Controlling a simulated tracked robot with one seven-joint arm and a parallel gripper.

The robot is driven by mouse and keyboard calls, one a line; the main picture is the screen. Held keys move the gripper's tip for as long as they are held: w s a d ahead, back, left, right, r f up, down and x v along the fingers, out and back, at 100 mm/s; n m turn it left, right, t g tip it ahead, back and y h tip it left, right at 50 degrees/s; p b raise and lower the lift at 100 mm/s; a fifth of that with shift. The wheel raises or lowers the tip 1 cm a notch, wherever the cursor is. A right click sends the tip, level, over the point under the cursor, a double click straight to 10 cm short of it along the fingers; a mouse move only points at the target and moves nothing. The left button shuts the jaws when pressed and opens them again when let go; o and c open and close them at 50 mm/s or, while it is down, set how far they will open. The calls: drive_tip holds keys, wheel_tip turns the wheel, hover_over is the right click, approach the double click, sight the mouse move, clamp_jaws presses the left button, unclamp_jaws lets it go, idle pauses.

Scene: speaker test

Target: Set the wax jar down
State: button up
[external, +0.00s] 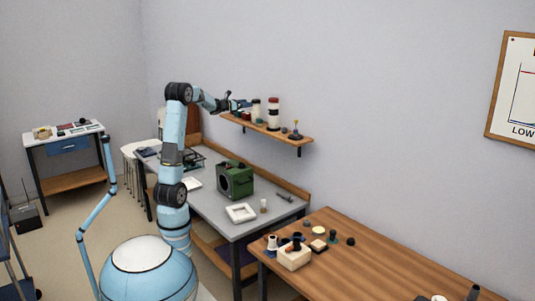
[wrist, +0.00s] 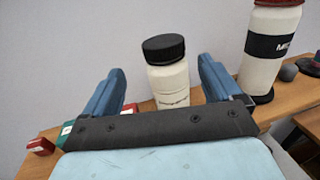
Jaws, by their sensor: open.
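A cream jar with a black lid, likely the wax jar (wrist: 168,80), stands upright between my two blue fingers in the wrist view. Its label is too small to read and its foot is partly hidden by my gripper body. It appears to rest on the wooden wall shelf (wrist: 40,130). My gripper (wrist: 161,70) is open, with a visible gap between each finger and the jar. In the external view my gripper (external: 240,104) reaches the left part of the shelf (external: 293,138), beside the jar (external: 256,109).
A taller cream bottle (wrist: 266,55) with a black label stands right of the jar. A grey bench (external: 222,205) with a green box (external: 235,180) is below the shelf.

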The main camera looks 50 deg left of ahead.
sight(259, 102)
drive_tip(key=shift+d+x, duration=0.15)
drive_tip(key=shift+x, duration=2.15)
drive_tip(key=shift+d+x, duration=0.2)
drive_tip(key=shift+x, duration=2.1)
drive_tip(key=shift+s+r, duration=0.1)
drive_tip(key=shift+c, duration=0.4)
clamp_jaws()
